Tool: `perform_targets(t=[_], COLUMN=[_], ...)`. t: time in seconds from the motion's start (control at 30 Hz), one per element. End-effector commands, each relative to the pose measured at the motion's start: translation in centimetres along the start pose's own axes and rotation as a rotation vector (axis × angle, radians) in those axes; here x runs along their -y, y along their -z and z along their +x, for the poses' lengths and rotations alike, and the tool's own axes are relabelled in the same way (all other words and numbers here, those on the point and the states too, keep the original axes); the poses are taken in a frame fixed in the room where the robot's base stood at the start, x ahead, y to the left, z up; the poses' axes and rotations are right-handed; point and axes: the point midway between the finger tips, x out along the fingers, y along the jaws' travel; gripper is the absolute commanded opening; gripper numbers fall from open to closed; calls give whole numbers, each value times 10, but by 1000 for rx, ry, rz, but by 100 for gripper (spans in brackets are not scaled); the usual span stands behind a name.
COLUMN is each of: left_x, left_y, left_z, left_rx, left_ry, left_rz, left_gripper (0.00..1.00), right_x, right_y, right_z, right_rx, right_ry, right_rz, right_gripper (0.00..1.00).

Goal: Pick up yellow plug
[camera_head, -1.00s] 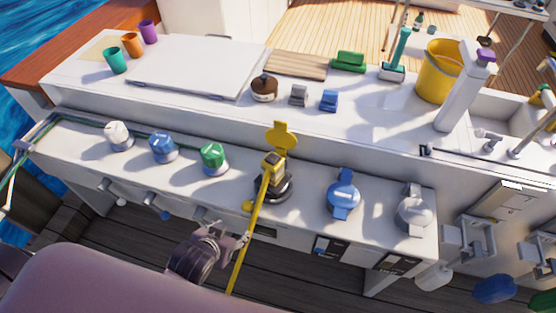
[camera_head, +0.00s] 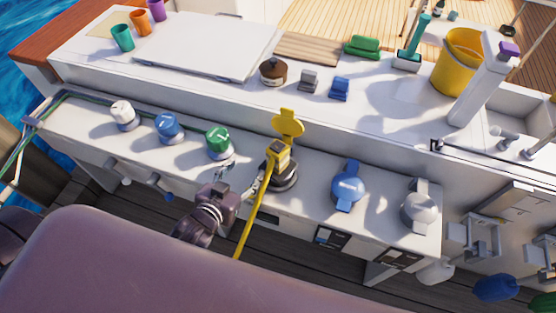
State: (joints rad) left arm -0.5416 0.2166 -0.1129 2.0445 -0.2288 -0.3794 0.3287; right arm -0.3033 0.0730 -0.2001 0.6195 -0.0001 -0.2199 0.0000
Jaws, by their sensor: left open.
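The yellow plug (camera_head: 278,155) sits at the yellow-lidded socket on a round dark base. Its yellow cable (camera_head: 252,222) hangs down over the front of the counter. The yellow lid (camera_head: 288,122) stands open behind the plug. My left gripper (camera_head: 243,179) is open and empty, just left of and in front of the plug, with its fingers close to the cable. I cannot tell if a finger touches the cable. My right gripper is not in view.
White (camera_head: 123,115), blue (camera_head: 168,128) and green (camera_head: 219,143) capped sockets stand left of the plug. A blue valve-like cap (camera_head: 348,186) and a white one (camera_head: 420,205) stand to the right. The upper ledge holds a brown pot (camera_head: 273,71) and a yellow bucket (camera_head: 460,62).

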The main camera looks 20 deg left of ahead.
Motion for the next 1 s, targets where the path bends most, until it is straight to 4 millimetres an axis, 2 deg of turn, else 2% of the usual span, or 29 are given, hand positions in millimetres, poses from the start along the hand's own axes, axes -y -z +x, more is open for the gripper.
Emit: perform_targets(t=[0.13, 0.3, 0.6, 1.0], left_x=[-9, -26, -45, -56], left_y=[19, 35, 46, 62], left_z=[4, -3, -17, 13], left_rx=[-164, -326, -450, -454], left_ry=[-70, -179, -297, -299], left_rz=[7, 10, 8, 7], left_gripper=[55, 55, 55, 55], right_x=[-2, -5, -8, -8], right_y=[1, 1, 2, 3], right_z=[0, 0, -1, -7], right_rx=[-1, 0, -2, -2], right_ry=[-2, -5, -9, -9], right_rz=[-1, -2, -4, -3], right_gripper=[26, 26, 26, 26])
